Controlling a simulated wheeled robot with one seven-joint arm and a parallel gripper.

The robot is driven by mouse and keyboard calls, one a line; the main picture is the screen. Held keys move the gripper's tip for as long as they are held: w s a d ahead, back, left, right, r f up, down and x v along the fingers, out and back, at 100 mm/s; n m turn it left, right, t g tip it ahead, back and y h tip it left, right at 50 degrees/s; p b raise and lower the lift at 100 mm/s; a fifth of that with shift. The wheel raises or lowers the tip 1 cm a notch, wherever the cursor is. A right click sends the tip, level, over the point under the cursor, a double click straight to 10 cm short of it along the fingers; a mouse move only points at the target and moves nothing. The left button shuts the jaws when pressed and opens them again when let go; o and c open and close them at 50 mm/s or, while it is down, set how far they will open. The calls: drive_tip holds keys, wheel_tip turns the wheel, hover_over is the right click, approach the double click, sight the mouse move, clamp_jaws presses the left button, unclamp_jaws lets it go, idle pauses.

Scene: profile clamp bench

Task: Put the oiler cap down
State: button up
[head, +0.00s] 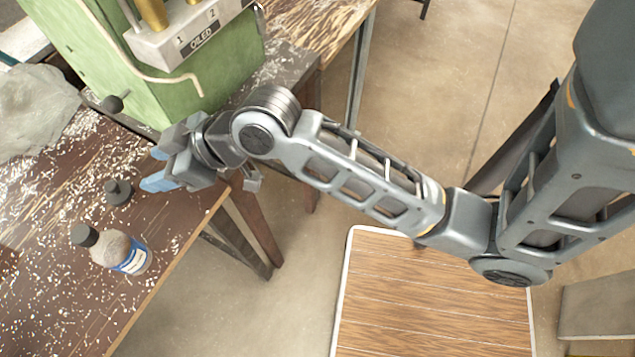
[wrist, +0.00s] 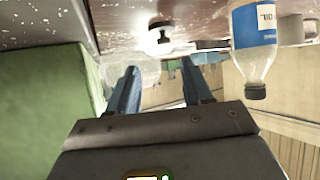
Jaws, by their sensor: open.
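The oiler cap (head: 118,192), a small dark knob-shaped piece with a wider base, stands on the shavings-strewn bench (head: 60,220). My gripper (head: 153,168) is beside it, toward the green machine, with its blue-tipped fingers pointing left over the bench edge. In the wrist view the oiler cap (wrist: 160,38) shows beyond the fingertips, apart from them. My gripper (wrist: 158,68) is open there, with nothing visible between the fingers.
A clear bottle (head: 130,257) with a blue label and dark cap is near the front of the bench; it appears inverted in the wrist view (wrist: 254,45). A green machine (head: 215,80) stands behind my gripper. A grey cloth-like heap (head: 35,108) lies at left.

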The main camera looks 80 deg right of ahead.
drive_tip(key=s+f+m+t+h, duration=0.1)
drive_tip(key=s+f+m+h, duration=0.15)
drive_tip(key=s, duration=1.35)
drive_tip(key=s+a+r+t, duration=0.1)
drive_tip(key=s+r, duration=0.2)
drive_tip(key=s, duration=0.3)
drive_tip(key=s+a+r+t, duration=0.1)
drive_tip(key=s+r, duration=0.2)
drive_tip(key=s, duration=0.3)
drive_tip(key=shift+s+a+r, duration=0.25)
drive_tip(key=shift+s+r, duration=0.1)
drive_tip(key=shift+r, duration=0.05)
drive_tip(key=shift+n+y, duration=0.25)
